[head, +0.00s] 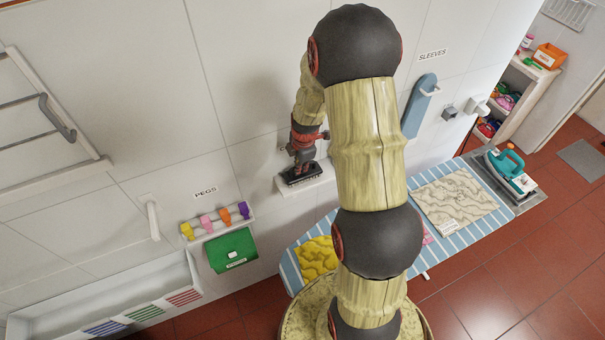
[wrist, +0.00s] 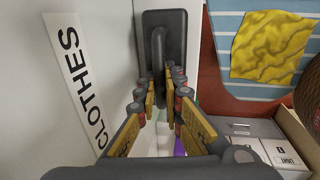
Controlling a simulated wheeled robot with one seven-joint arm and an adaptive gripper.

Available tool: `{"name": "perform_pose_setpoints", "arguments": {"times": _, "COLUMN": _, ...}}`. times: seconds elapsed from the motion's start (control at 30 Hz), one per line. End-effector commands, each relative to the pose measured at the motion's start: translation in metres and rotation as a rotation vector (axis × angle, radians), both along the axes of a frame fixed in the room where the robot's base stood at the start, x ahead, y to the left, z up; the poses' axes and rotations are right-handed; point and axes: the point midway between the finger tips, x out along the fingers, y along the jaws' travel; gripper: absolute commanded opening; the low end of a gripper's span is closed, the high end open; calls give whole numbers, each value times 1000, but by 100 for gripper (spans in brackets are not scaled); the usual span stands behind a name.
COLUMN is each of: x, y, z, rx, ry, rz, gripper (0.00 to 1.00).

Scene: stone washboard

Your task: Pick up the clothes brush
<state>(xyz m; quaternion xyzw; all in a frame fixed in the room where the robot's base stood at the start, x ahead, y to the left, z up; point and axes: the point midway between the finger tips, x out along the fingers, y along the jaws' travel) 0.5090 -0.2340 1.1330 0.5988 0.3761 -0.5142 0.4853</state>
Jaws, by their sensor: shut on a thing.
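The clothes brush (head: 299,178) is dark, with black bristles, and sits at or just above a small white wall shelf (head: 322,181) in the head view. I cannot tell whether it touches the shelf. In the wrist view the brush (wrist: 179,25) shows its dark grey back with a raised handle along its middle. My gripper (head: 302,155) points down at the brush from above. In the wrist view its fingers (wrist: 160,78) are shut on the handle, one on each side. The fingers hide part of the handle.
A CLOTHES label (wrist: 80,85) is on the wall beside the brush. The ironing board (head: 290,270), with a yellow cloth (head: 316,257), lies below. A peg rack (head: 216,222) and green box (head: 232,250) hang to the left. A blue sleeve board (head: 416,108) hangs right.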

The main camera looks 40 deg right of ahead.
Motion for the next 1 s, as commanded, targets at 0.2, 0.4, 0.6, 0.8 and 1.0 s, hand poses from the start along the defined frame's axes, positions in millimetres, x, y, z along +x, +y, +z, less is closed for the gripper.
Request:
{"name": "perform_pose_setpoints", "arguments": {"times": 0.2, "x": 0, "y": 0, "z": 1, "rx": 0, "ry": -1, "rz": 0, "gripper": 0}}
{"name": "perform_pose_setpoints", "arguments": {"times": 0.4, "x": 2, "y": -1, "z": 9, "rx": -2, "ry": -5, "rz": 1, "gripper": 0}}
{"name": "perform_pose_setpoints", "arguments": {"times": 0.6, "x": 2, "y": -1, "z": 44, "rx": -4, "ry": -6, "rz": 0, "gripper": 0}}
{"name": "perform_pose_setpoints", "arguments": {"times": 0.8, "x": 1, "y": -1, "z": 80, "rx": -2, "ry": -5, "rz": 0, "gripper": 0}}
{"name": "perform_pose_setpoints", "arguments": {"times": 1.0, "x": 1, "y": 0, "z": 99, "rx": -1, "ry": -2, "rz": -1, "gripper": 0}}
